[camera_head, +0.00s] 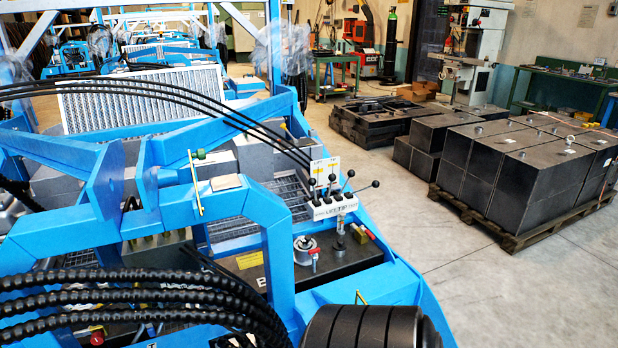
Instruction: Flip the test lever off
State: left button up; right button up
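A white lever block (334,207) with small printed lettering sits on the blue machine frame, right of the middle. Several levers with black ball knobs rise from it. One knob (375,184) leans out to the right, and another (350,174) stands more upright beside it. The other knobs (332,178) stand close together at the left. The lettering is too small to tell surely which lever is the test lever. Neither of my grippers shows, and nothing touches the levers.
Black hoses (190,92) arch down behind the lever block. Blue frame beams (240,205) stand to its left. Thick ribbed hoses (120,300) and a black ribbed cylinder (372,328) fill the near edge. Dark blocks on a pallet (520,238) stand right, across clear floor (480,300).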

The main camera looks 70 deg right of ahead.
aim_at(376, 183)
jog(key=z, duration=2.8)
jog(key=i+l, duration=1.45)
